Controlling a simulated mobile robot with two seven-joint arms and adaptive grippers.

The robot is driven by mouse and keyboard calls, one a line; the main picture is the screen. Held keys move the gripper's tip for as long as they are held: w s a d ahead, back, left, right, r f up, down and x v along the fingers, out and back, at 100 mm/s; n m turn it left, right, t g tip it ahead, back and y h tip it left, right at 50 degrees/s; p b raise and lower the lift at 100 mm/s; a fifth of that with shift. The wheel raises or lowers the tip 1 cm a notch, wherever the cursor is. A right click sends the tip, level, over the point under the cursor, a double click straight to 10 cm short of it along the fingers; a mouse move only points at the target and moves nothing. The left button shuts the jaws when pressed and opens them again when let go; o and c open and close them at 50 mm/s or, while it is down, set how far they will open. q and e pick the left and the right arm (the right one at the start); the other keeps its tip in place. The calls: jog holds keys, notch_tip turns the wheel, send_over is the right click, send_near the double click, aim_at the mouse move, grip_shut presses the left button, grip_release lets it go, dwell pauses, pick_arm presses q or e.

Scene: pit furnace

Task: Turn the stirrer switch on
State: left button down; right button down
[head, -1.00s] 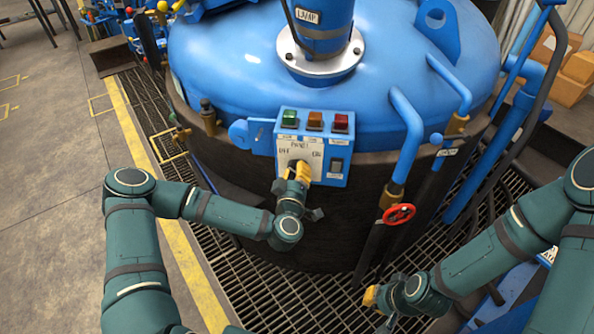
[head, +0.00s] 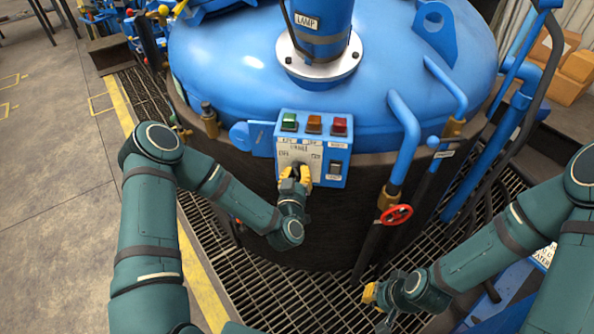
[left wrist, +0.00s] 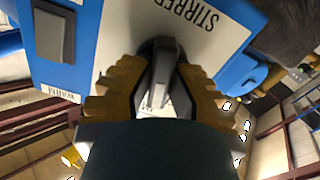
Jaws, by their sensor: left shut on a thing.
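The blue control panel (head: 342,151) is fixed to the front of the blue-lidded furnace. Its white plate (head: 287,148) has markings above the rotary stirrer switch. In the left wrist view, the grey switch knob (left wrist: 160,78) stands between my yellow fingers, beside the word STIRRER. My left gripper (head: 296,175) is shut on this knob from the front and below, hiding most of it in the head view. The knob's exact setting is hard to read. My right gripper (head: 371,293) hangs low at the right, apart from the panel; its opening is not clear.
Green (head: 289,122), orange (head: 314,123) and red (head: 339,126) lamps or buttons line the panel's top. A dark rocker switch (head: 335,170) sits right of my left fingers. Blue pipes and a red handwheel (head: 396,215) stand further right. Floor grating surrounds the furnace.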

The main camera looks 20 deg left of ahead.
pick_arm(q)
jog(key=m, duration=0.3)
jog(key=shift+w+d+r, duration=0.1)
jog(key=shift+w+r, duration=0.05)
jog(key=shift+m+b, duration=0.55)
jog(key=shift+m, duration=0.35)
jog(key=m+b, duration=0.2)
jog(key=m, duration=0.2)
jog(key=shift+d, duration=0.15)
jog(key=shift+m+b, duration=0.85)
jog(key=shift+m, duration=0.75)
jog(key=c, duration=0.9)
grip_release()
jog(key=shift+f, duration=0.2)
